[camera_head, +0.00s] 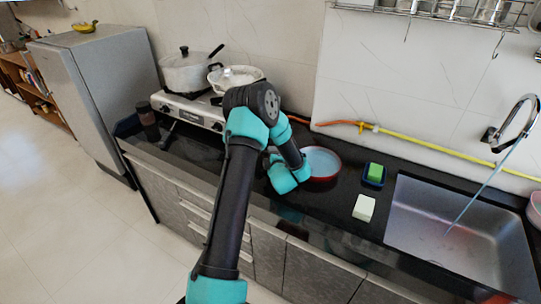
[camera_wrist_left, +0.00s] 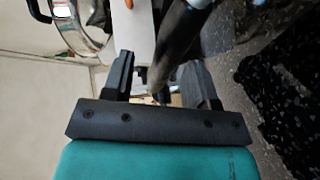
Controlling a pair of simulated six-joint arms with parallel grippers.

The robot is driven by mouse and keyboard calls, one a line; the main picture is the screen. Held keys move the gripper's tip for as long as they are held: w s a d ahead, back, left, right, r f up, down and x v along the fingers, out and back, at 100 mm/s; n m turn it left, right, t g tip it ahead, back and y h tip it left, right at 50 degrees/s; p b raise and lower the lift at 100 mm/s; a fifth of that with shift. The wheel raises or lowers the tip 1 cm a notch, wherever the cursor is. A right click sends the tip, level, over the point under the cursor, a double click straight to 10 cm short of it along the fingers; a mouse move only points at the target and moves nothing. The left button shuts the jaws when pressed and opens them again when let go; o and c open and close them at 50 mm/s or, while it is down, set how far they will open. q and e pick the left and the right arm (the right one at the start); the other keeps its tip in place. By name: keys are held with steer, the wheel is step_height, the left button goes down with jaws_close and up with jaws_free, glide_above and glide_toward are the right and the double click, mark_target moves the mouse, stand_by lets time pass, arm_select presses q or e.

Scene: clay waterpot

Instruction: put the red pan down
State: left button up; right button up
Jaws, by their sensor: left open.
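The red pan (camera_head: 322,164), with a pale blue inside, sits level on the dark counter in the head view. Its handle is hidden behind my left arm. My left gripper's teal wrist is just left of the pan in that view, and its fingers are hidden by the arm. In the left wrist view my left gripper (camera_wrist_left: 158,67) is open. A dark rod-like thing (camera_wrist_left: 180,38) shows between and beyond its fingers; I cannot tell whether it is the pan's handle. The right gripper is not in view.
A green sponge in a blue dish (camera_head: 374,173), a pale block (camera_head: 364,208) and the sink (camera_head: 455,240) are to the right. A yellow hose (camera_head: 430,143) runs behind.

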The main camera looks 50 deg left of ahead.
arm_select(q)
steer(key=v, duration=1)
steer(key=shift+s+d+r, duration=0.1)
stand_by(0.3)
